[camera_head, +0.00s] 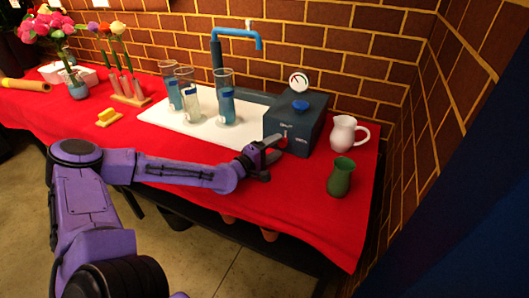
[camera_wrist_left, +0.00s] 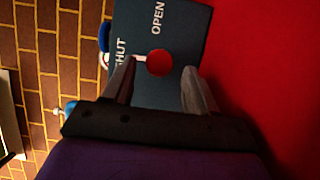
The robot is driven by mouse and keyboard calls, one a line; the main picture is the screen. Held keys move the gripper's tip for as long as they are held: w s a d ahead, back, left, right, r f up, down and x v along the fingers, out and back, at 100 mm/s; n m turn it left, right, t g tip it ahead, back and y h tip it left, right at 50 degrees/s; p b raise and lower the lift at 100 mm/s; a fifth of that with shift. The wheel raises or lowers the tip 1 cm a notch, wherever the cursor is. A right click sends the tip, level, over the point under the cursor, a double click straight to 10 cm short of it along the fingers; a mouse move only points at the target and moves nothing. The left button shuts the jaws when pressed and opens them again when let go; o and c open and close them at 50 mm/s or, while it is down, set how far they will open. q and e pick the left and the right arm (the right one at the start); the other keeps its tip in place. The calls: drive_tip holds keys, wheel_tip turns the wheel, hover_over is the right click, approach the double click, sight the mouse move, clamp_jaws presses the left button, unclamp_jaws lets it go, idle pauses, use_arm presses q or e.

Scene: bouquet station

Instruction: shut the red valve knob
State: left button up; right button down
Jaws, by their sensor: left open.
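The red valve knob (camera_wrist_left: 159,62) shows in the left wrist view as a round red disc on the dark face of the valve box (camera_wrist_left: 165,25). The words OPEN and SHUT are printed on that face. A small pale mark lies between the knob and SHUT; I cannot tell if it is a pointer. My left gripper (camera_wrist_left: 158,70) is open, with one finger on each side of the knob; contact cannot be told. In the head view my left gripper (camera_head: 268,151) is at the front of the box (camera_head: 302,128) and largely hides the knob. My right gripper is not in view.
A white jug (camera_head: 343,134) and a green jug (camera_head: 341,177) stand right of the box. Glass cylinders stand on a white board (camera_head: 160,117) to its left, below a blue tap (camera_head: 236,34). A gauge (camera_head: 299,82) tops the box. A brick wall is behind.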

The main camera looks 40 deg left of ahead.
use_arm(q)
drive_tip(key=s+p, duration=0.1)
drive_tip(key=s, duration=0.1)
drive_tip(key=s+p, duration=0.1)
drive_tip(key=s, duration=0.2)
drive_tip(key=s+a+p, duration=0.1)
drive_tip(key=s+p, duration=0.1)
drive_tip(key=s, duration=0.1)
drive_tip(key=shift+s, duration=0.1)
drive_tip(key=shift+s+a, duration=0.15)
drive_tip(key=shift+s, duration=0.15)
